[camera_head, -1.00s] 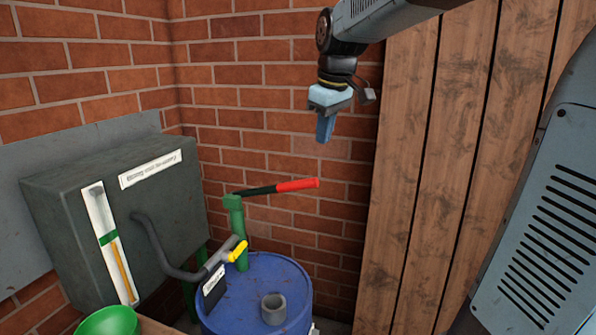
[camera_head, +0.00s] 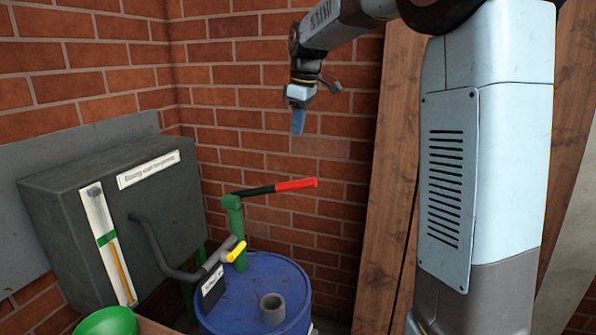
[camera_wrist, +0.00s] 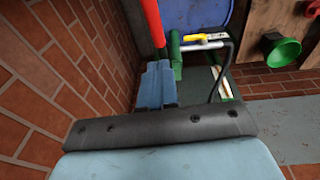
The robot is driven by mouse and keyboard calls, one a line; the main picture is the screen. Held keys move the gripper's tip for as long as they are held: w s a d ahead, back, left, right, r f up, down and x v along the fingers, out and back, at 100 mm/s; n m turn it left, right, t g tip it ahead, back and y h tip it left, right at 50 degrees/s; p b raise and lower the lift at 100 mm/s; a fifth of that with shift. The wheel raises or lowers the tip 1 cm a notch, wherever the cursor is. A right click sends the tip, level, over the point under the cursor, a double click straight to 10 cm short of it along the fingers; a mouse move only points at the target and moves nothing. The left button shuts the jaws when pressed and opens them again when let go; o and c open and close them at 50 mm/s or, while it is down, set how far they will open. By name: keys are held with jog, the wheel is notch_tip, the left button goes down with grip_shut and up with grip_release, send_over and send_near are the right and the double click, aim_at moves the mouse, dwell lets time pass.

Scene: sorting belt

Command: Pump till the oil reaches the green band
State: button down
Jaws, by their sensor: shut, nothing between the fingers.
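The green hand pump (camera_head: 236,222) stands on the blue drum (camera_head: 240,300). Its lever (camera_head: 290,186), black with a red grip, points right and slightly up. The red grip also shows in the wrist view (camera_wrist: 153,22), just past my fingers. My gripper (camera_head: 298,122) is shut and empty, above the red grip and apart from it in the head view. The gauge strip (camera_head: 95,210) on the grey tank has a green band (camera_head: 106,239). An amber column (camera_head: 121,275) rises from its bottom to about the band's lower edge.
A black hose (camera_head: 165,255) runs from the grey tank (camera_head: 65,170) to a valve with a yellow handle (camera_head: 236,251). A green funnel (camera_head: 105,322) is at lower left. Brick walls stand behind, with wooden planks (camera_head: 385,200) at right.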

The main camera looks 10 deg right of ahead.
send_over(296, 182)
jog(key=f, duration=1.2)
jog(key=shift+s+d+f, duration=0.1)
jog(key=shift+s+f, duration=0.1)
jog(key=shift+f, duration=0.1)
jog(key=shift+d+f, duration=0.25)
jog(key=shift+f, duration=0.25)
jog(key=shift+a+f, duration=0.1)
